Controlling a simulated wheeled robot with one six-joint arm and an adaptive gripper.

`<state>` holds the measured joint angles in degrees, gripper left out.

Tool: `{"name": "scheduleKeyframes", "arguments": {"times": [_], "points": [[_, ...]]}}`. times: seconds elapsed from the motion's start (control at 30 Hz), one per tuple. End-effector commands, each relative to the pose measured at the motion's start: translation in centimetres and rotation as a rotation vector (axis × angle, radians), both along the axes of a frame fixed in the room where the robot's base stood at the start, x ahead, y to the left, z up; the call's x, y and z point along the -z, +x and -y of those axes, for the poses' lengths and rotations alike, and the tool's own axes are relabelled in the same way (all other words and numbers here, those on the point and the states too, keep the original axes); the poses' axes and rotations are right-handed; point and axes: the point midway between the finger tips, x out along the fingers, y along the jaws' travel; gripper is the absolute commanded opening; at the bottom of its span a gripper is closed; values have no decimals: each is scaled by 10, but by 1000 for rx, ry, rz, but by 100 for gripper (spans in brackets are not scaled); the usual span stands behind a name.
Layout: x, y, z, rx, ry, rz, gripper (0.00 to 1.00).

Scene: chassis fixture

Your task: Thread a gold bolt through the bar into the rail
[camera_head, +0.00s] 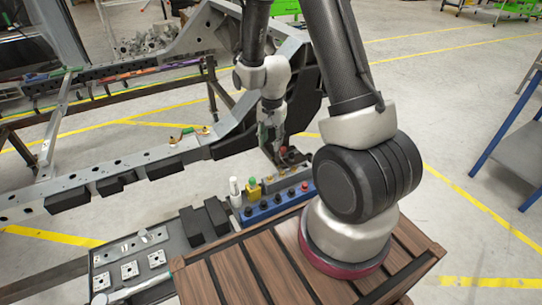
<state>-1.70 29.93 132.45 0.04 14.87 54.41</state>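A long grey chassis rail (110,176) with a row of holes runs from the lower left up towards the middle. Dark blocks hang on its near side. Small gold pieces, perhaps bolts, show on the rail's top (205,130). More gold-coloured pieces (283,168) lie just beneath my gripper (277,156), too small to make out. My gripper points down above the far side of a blue rack (275,205). Its fingertips are small and partly blend with dark parts behind, so I cannot tell whether it holds anything. I cannot single out the bar with certainty.
Black blocks (205,220) and a grey tray of metal plates (130,264) lie left. A slatted wooden top (235,275) is nearest.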

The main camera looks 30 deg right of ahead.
Motion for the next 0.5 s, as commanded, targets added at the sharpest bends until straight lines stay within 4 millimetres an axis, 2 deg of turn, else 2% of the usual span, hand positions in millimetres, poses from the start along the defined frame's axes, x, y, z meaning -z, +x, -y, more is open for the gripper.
{"name": "scheduleKeyframes", "arguments": {"times": [0.03,0.13,0.5], "points": [[23,-2,-1,35,0,-22,38],[51,-3,-1,92,2,-38,38],[95,-6,-2,132,2,-51,38]]}}
